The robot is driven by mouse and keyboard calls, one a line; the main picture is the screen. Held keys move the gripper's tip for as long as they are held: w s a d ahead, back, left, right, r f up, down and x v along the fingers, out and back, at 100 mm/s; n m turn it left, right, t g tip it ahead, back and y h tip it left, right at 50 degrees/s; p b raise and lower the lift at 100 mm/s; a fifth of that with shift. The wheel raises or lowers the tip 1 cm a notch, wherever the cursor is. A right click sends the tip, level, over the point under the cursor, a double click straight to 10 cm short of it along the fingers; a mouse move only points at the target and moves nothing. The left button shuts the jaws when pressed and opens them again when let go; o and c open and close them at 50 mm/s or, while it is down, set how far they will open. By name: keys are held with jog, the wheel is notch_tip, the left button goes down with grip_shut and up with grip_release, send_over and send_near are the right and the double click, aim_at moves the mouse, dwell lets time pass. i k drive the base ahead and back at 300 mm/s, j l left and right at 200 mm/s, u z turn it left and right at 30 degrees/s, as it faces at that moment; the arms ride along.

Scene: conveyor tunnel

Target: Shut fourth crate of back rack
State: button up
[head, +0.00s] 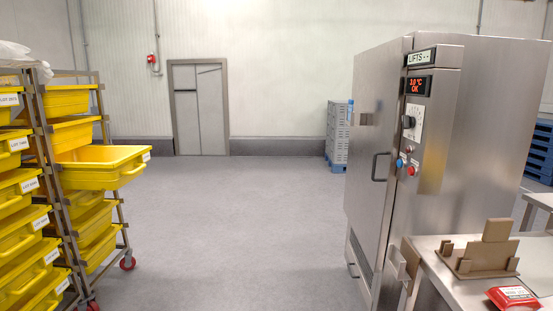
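The back rack (122,215) stands at the left, behind a nearer rack, and holds a column of yellow crates. One yellow crate (118,172) is pulled well out of it to the right, clear of the others, with its open top showing and a white label on its end. The crates above (75,133) and below (97,225) it sit further in. The nearer rack hides part of the column, so I cannot tell the pulled-out crate's number. My gripper is not in view.
The nearer rack (40,130) of labelled yellow crates fills the left edge. A steel cabinet (440,170) with a handled door stands right. A steel table (440,270) at front right bears a brown holder (475,262) and a red pack (512,297). The middle floor is clear.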

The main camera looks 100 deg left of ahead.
aim_at(103, 168)
jog(key=u, duration=4.05)
